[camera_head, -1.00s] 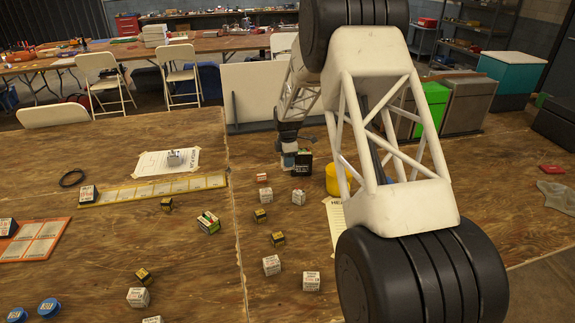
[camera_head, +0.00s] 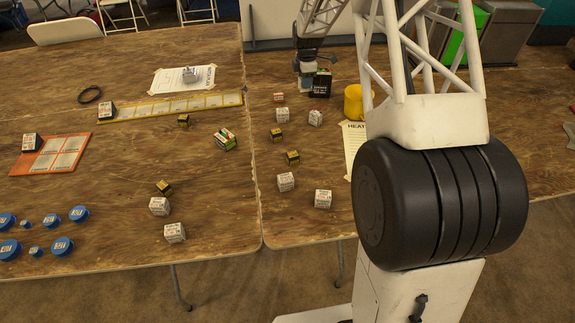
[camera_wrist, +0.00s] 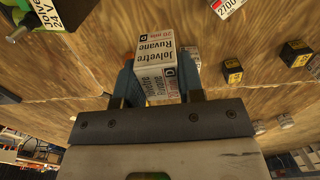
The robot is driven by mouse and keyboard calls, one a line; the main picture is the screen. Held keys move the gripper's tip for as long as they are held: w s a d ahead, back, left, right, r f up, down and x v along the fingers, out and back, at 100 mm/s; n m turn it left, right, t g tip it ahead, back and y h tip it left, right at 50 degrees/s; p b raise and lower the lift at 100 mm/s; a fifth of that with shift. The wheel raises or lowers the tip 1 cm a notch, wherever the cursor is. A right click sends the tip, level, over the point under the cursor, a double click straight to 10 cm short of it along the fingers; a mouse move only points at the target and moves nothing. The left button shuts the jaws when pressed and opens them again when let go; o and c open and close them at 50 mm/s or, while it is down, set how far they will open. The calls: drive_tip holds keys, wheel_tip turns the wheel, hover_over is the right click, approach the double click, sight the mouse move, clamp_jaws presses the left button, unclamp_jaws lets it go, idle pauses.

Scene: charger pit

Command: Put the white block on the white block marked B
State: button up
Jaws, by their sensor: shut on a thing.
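My gripper (camera_wrist: 157,78) is shut on a white block (camera_wrist: 157,58) with printed labels, held between its two blue-grey fingers in the wrist view. In the head view my gripper (camera_head: 307,78) is small, at the far side of the table, just left of a dark box (camera_head: 320,84). Several other white blocks stand on the table, including a smaller one (camera_head: 282,114), another beside it (camera_head: 315,117), and larger ones nearer (camera_head: 286,182) (camera_head: 323,199). Their markings are too small to read, so I cannot tell which is marked B. A pale block (camera_wrist: 193,54) shows partly behind the held block.
Small black-and-yellow blocks (camera_head: 292,157) lie among the white ones. A yellow mug (camera_head: 353,102) stands to the right of the dark box. A yellow strip tray (camera_head: 170,107), an orange tray (camera_head: 52,155) and blue discs (camera_head: 61,246) are at left. Bare wood lies between.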

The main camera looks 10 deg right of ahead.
drive_tip(key=s+a+r+n, duration=0.1)
drive_tip(key=s+a, duration=0.2)
drive_tip(key=s, duration=0.6)
drive_tip(key=s+a+r+n, duration=0.1)
drive_tip(key=s+a+n, duration=0.15)
drive_tip(key=s, duration=0.55)
drive_tip(key=s+a+r+n, duration=0.1)
drive_tip(key=s+a, duration=0.2)
drive_tip(key=s, duration=0.6)
drive_tip(key=s+a+f+n, duration=0.1)
drive_tip(key=s+n, duration=0.1)
drive_tip(key=s, duration=1.1)
drive_tip(key=s+a+f+n, duration=0.1)
drive_tip(key=s+f, duration=0.1)
drive_tip(key=s, duration=1.1)
drive_tip(key=shift+s+a+n, duration=0.15)
drive_tip(key=shift+s+n, duration=0.2)
drive_tip(key=shift+w, duration=0.1)
hover_over(286, 178)
drive_tip(key=shift+w+f, duration=0.1)
drive_tip(key=shift+f, duration=0.6)
drive_tip(key=shift+f, duration=0.15)
drive_tip(key=shift+f, duration=1.65)
drive_tip(key=shift+f, duration=0.1)
